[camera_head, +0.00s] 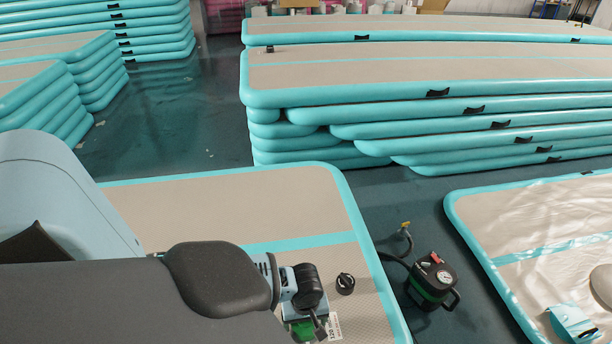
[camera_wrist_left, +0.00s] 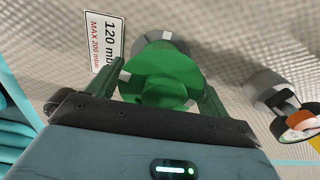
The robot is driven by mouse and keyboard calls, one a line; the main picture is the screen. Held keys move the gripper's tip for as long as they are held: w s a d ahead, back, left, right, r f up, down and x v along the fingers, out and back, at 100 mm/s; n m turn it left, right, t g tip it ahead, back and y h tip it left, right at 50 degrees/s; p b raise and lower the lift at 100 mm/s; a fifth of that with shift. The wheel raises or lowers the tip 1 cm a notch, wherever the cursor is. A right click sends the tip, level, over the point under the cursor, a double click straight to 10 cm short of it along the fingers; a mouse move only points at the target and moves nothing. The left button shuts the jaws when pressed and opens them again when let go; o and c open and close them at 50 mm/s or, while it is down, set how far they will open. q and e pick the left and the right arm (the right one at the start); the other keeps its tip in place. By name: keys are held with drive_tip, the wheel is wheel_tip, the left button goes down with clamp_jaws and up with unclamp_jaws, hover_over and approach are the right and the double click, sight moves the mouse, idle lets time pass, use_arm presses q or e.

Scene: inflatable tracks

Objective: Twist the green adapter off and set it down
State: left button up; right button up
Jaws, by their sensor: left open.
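The green adapter (camera_wrist_left: 158,78) sits on a round grey fitting (camera_wrist_left: 160,48) on the mat in the left wrist view. A small part of the green adapter (camera_head: 303,328) shows low in the head view beside my left gripper. My left gripper (camera_wrist_left: 162,92) is open, with one finger on each side of the adapter. I cannot tell whether the fingers touch it. My left arm hides much of this spot in the head view. My right gripper is in neither view.
A white pressure label (camera_wrist_left: 104,42) lies beside the fitting. A grey and black part with a dial (camera_wrist_left: 295,118) is at the right. A black round part (camera_head: 345,284) lies on the mat (camera_head: 240,205). A pump (camera_head: 432,282) stands on the floor; stacked tracks (camera_head: 420,95) fill the back.

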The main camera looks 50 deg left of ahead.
use_arm(q)
drive_tip(key=shift+f, duration=0.1)
drive_tip(key=c, duration=1)
drive_tip(key=shift+m+p, duration=0.35)
drive_tip(key=shift+m, duration=0.65)
drive_tip(key=shift+d+m, duration=0.1)
drive_tip(key=shift+m, duration=1.5)
drive_tip(key=shift+w+m+p, duration=0.1)
drive_tip(key=shift+m+p, duration=0.35)
drive_tip(key=shift+m, duration=0.55)
drive_tip(key=m, duration=0.3)
